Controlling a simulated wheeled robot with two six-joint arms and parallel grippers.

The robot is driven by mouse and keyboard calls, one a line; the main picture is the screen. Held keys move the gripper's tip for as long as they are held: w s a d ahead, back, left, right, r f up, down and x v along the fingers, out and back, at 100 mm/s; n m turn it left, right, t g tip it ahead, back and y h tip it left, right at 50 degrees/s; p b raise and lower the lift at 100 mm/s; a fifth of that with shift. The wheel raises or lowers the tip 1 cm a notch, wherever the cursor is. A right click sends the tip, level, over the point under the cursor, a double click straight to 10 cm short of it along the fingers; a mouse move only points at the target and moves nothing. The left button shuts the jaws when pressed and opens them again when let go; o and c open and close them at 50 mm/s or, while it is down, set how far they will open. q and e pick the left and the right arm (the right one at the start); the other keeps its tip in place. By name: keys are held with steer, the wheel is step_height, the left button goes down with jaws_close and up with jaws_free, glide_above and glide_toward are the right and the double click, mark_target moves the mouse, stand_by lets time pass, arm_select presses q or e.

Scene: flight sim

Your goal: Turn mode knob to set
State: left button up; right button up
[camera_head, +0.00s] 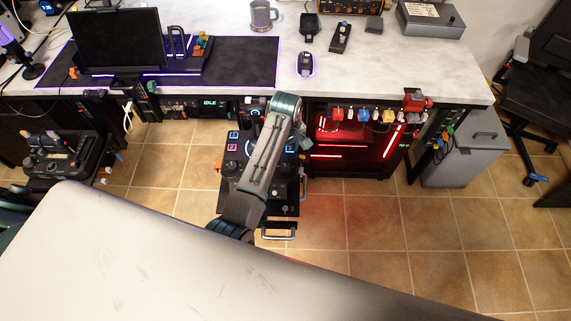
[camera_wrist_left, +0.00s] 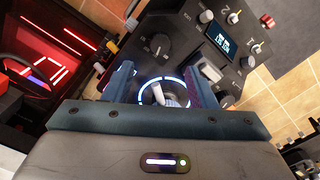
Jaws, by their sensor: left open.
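A black control panel (camera_wrist_left: 190,40) with knobs, switches and a small lit display (camera_wrist_left: 222,39) fills the upper middle of the left wrist view. A round black dial knob (camera_wrist_left: 158,47) with marks around it sits on the panel; I cannot read its label or setting. Closer in, a pale grey knob or lever (camera_wrist_left: 166,96) stands inside a glowing white-blue ring. My left gripper (camera_wrist_left: 164,88) is open, with its fingers on either side of the ring; contact cannot be told. In the head view my left arm covers part of the panel (camera_head: 233,172). My right gripper is not seen.
A desk (camera_head: 350,65) holds a monitor (camera_head: 118,40), a mouse (camera_head: 305,64) and a mug (camera_head: 262,16). A lit "IDLE" display (camera_head: 209,103) is under its edge. A red-lit case (camera_head: 355,140) stands right of the panel. Another control unit (camera_head: 58,155) is at left.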

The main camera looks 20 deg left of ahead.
mark_target(286, 167)
arm_select(q)
step_height(286, 167, down, 10)
steer(key=shift+r, duration=0.25)
steer(key=shift+c, duration=0.2)
steer(key=c, duration=0.9)
